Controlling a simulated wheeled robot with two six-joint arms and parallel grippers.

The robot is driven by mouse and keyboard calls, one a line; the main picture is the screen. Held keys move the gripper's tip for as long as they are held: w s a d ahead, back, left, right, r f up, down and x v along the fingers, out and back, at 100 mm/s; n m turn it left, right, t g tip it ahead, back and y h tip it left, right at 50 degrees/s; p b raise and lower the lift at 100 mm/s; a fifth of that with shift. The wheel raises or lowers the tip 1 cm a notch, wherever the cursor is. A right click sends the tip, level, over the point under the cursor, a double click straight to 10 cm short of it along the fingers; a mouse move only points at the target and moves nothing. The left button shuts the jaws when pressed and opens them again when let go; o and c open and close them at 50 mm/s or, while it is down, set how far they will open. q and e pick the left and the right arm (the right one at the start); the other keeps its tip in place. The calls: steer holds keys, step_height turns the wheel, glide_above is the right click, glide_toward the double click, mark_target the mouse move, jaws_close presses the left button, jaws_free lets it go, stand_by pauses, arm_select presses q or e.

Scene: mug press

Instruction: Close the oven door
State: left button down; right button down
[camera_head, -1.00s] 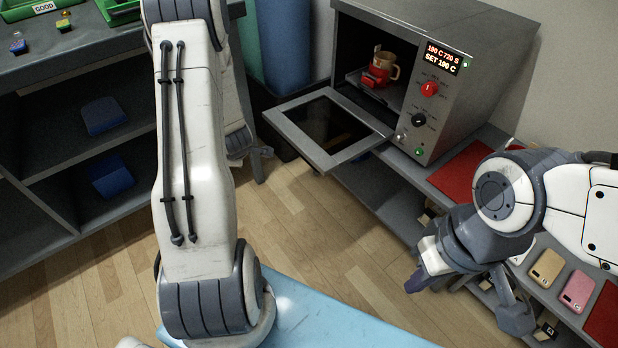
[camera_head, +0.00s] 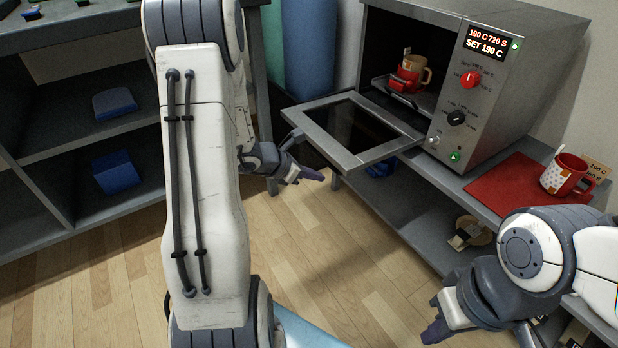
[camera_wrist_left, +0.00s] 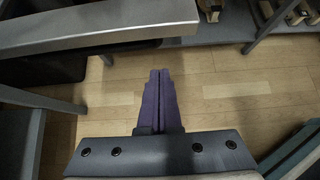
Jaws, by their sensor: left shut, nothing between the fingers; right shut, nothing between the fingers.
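The oven door (camera_head: 375,158) hangs open, folded down to about level, with its dark glass facing up. The grey oven (camera_head: 500,95) stands behind it on a bench, and a tan-and-red mug (camera_head: 424,75) is inside. My left gripper (camera_head: 318,175) is shut and empty, low beside the door's front left edge. In the left wrist view the shut fingers (camera_wrist_left: 160,75) point toward the door's metal edge (camera_wrist_left: 110,28), apart from it in the picture; exact height difference is unclear. My right gripper (camera_head: 432,335) is shut and empty, low at the right, away from the door.
A red-and-white mug (camera_head: 562,176) stands on a red mat (camera_head: 505,187) right of the oven. A shelf (camera_head: 420,218) runs under the bench. Dark shelving with blue blocks (camera_head: 115,172) is at the left. The wooden floor (camera_head: 340,240) before the oven is clear.

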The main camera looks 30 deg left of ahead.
mark_target(339, 172)
arm_select(q)
steer(key=b+x, duration=0.2)
steer(key=x, duration=0.4)
steer(key=r, duration=0.4)
steer(key=shift+s+a+r+p, duration=0.1)
steer(key=shift+s+r+p, duration=0.1)
steer(key=shift+p, duration=0.1)
